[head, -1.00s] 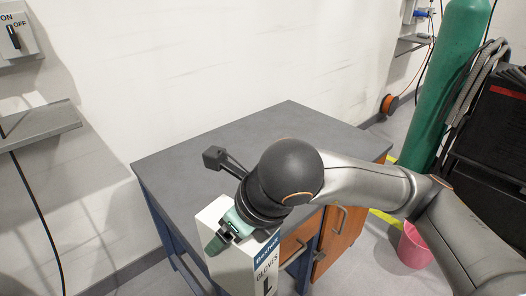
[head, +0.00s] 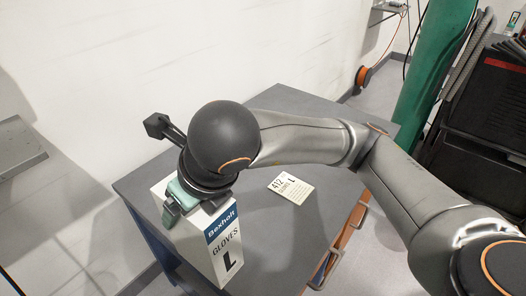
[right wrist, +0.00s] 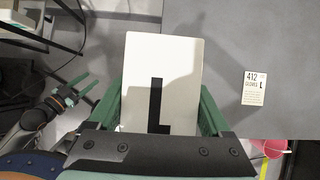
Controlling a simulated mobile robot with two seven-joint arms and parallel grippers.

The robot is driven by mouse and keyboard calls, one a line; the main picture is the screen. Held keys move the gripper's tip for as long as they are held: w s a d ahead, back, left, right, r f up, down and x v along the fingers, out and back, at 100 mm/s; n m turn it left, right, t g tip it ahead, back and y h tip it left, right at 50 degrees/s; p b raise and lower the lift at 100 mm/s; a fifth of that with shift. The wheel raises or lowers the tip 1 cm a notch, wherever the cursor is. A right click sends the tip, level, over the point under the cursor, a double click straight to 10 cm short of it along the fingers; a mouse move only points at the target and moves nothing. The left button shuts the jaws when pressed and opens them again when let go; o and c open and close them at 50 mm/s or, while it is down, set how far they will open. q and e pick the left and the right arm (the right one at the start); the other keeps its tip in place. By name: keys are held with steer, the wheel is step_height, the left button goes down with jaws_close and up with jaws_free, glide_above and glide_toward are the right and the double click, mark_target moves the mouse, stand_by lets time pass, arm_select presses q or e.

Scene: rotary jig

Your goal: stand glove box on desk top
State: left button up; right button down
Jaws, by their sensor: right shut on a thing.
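The white glove box (head: 229,248), with a blue band and a large "L", is upright in the head view. My right gripper (head: 183,198) is shut on its top. The box also shows in the right wrist view (right wrist: 160,70), between the green fingers (right wrist: 165,108). The grey desk top (head: 270,225) lies behind and to the right of the box. The box overlaps the desk's left edge in both views; its base is hidden, so contact cannot be told. My left gripper (right wrist: 78,93) appears open and empty at the left of the right wrist view.
A white card (head: 290,187) reading "412 GLOVES L" lies on the desk; the surface around it is clear. A wall runs behind. A green cylinder (head: 435,70) and a black cart (head: 490,105) stand to the right. A pink bucket (right wrist: 262,146) is on the floor.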

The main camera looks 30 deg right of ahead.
steer(key=w+d+f+p, duration=0.2)
steer(key=w+d+f, duration=0.5)
steer(key=d+f, duration=0.5)
steer(key=shift+w+f, duration=0.2)
steer(key=shift+f, duration=0.25)
jaws_free()
steer(key=v, duration=1.2)
steer(key=shift+a, duration=0.1)
